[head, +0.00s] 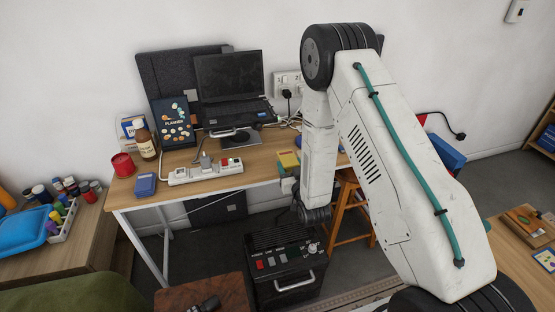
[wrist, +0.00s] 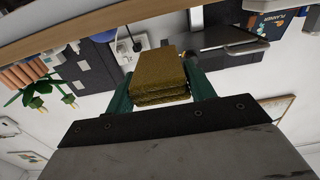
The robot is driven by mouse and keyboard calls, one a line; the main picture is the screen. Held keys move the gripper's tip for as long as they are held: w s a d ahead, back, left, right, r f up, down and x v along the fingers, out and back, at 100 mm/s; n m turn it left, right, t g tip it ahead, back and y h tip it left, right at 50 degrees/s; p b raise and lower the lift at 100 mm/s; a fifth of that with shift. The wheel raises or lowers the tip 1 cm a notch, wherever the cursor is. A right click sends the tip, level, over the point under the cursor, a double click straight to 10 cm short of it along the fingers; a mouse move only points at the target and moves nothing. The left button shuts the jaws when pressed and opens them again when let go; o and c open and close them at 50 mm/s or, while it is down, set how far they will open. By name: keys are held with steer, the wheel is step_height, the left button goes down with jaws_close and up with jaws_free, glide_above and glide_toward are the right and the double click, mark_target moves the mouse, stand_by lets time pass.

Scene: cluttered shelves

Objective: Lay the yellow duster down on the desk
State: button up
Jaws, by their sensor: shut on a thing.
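The yellow duster (wrist: 160,70) is a folded, mustard-coloured cloth block between the green fingers of my gripper (wrist: 161,90) in the wrist view. My gripper is shut on it. In the head view the duster (head: 288,160) shows small, left of my white arm, over or just in front of the front edge of the wooden desk (head: 250,168). I cannot tell whether it touches the desktop. My arm hides part of the gripper and the right part of the desk.
A white power strip (head: 205,173), blue box (head: 145,184), red tin (head: 122,164), brown bottle (head: 145,140), planner (head: 174,122) and laptop (head: 232,90) crowd the desk's left and back. Bare wood lies between the strip and the duster. A black machine (head: 285,262) and wooden stool (head: 350,205) stand below.

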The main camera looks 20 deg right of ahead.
mark_target(280, 155)
steer(key=w, duration=0.5)
steer(key=w+a, duration=0.1)
steer(key=w, duration=0.1)
steer(key=shift+w+a+f, duration=0.1)
steer(key=shift+w+f, duration=0.25)
steer(key=shift+w, duration=0.05)
steer(key=shift+f, duration=1.75)
steer(key=shift+f, duration=0.1)
steer(key=o, duration=1)
steer(key=shift+o, duration=0.2)
